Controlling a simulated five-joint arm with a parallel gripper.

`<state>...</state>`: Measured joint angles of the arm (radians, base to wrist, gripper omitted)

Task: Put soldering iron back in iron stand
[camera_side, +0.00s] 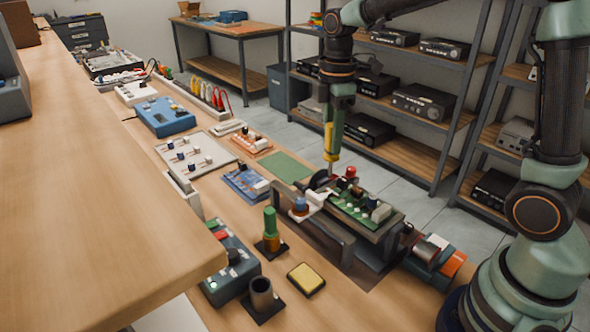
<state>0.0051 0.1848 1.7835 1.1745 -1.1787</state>
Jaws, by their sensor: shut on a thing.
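My gripper (332,122) points down above the circuit board and is shut on a yellow-handled tool, which looks like the soldering iron (330,152). The iron hangs upright, its thin tip low near the back left end of the green circuit board (352,207); I cannot tell whether the tip touches anything. A dark cup on a square base (261,295), likely the iron stand, stands at the front and looks empty. Behind it, a green-handled item (270,222) stands upright in a coppery holder on a dark square base.
The board sits in a dark raised frame (345,247). A yellow sponge (306,278) lies right of the cup, and a blue control box (229,266) stands left of it. Boards and parts crowd the bench behind.

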